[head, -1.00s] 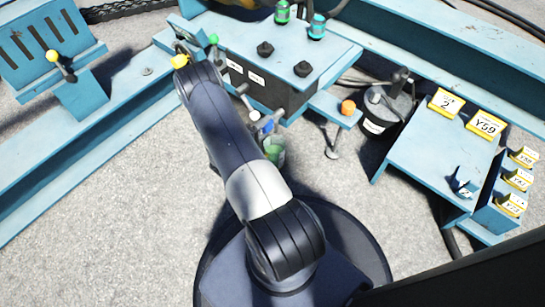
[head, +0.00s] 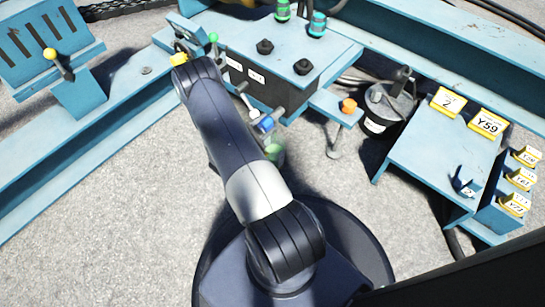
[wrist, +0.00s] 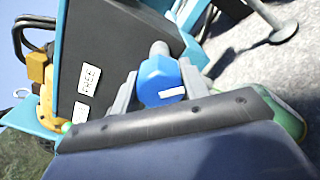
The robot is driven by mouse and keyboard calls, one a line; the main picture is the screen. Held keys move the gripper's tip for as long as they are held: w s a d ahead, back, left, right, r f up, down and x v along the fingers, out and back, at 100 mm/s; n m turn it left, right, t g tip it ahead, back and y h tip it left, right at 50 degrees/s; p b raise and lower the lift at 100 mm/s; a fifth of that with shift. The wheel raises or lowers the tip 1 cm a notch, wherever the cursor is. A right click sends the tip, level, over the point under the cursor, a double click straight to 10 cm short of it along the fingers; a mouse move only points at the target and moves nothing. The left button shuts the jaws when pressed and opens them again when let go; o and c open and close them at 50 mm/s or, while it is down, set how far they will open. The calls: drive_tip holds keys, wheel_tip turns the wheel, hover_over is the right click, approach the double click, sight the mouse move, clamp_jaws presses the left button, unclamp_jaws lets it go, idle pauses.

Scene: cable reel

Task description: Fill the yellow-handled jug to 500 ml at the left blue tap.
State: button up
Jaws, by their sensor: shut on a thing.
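A blue tap knob (wrist: 160,81) with a white mark sits on a pipe from the dark front of the blue box, in the wrist view. My gripper (wrist: 157,92) is shut on this knob, one grey finger on each side. The knob also shows in the head view (head: 264,124), beside my forearm. I cannot tell surely whether it is the left tap. A greenish, blurred container (head: 275,150) is partly hidden behind my arm, below the knob. No yellow handle shows on it, so I cannot tell if it is the jug. Its water level cannot be read.
The blue box (head: 300,45) has black knobs and green and teal fittings on top. An orange knob (head: 348,105) sits on a ledge to the right. A dark canister (head: 388,105) stands beyond it. A blue table (head: 430,150) carries yellow labels. Grey floor is clear at left.

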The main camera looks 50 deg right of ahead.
drive_tip(key=shift+n, duration=1)
drive_tip(key=shift+f, duration=0.1)
drive_tip(key=shift+f+m+b, duration=0.15)
drive_tip(key=shift+m+b, duration=0.8)
drive_tip(key=shift+m, duration=0.15)
drive_tip(key=shift+m+b, duration=0.8)
drive_tip(key=shift+m, duration=0.3)
drive_tip(key=shift+m+b, duration=0.3)
drive_tip(key=shift+m, duration=0.3)
drive_tip(key=shift+r+m+p, duration=0.25)
drive_tip(key=shift+m+p, duration=0.05)
drive_tip(key=shift+m, duration=0.2)
drive_tip(key=m, duration=0.4)
drive_tip(key=o, duration=1.7)
